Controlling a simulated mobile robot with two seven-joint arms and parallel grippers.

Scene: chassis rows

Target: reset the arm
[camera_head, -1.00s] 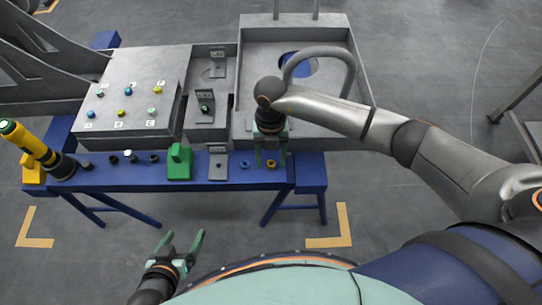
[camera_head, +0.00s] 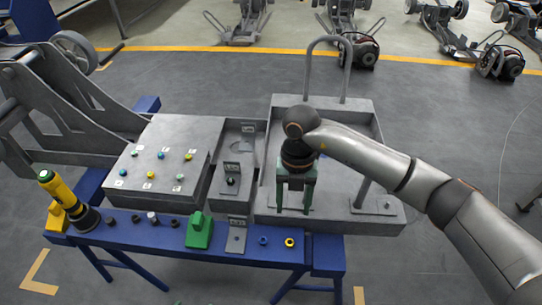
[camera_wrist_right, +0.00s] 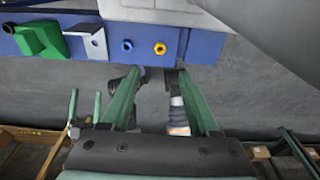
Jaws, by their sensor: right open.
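My right gripper (camera_head: 294,208) hangs fingers-down in front of the grey tray in the head view. Its two green fingers are apart with nothing between them. The right wrist view (camera_wrist_right: 162,75) also shows them apart, over dark parts and floor. A yellow ring (camera_head: 290,242) and a blue ring (camera_head: 263,240) sit on the blue bench below the fingertips. They show in the right wrist view as the yellow ring (camera_wrist_right: 160,48) and the blue ring (camera_wrist_right: 127,45), clear of the fingers. My left gripper (camera_wrist_right: 85,100) appears at the left of the wrist view with its prongs apart.
The blue bench (camera_head: 140,235) carries a green block (camera_head: 199,231), a grey bracket (camera_head: 237,235), small dark parts and a yellow-black tool (camera_head: 66,200). Behind stand a grey button panel (camera_head: 185,135) and a grey tray (camera_head: 350,222) with a tall handle. Open floor lies right.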

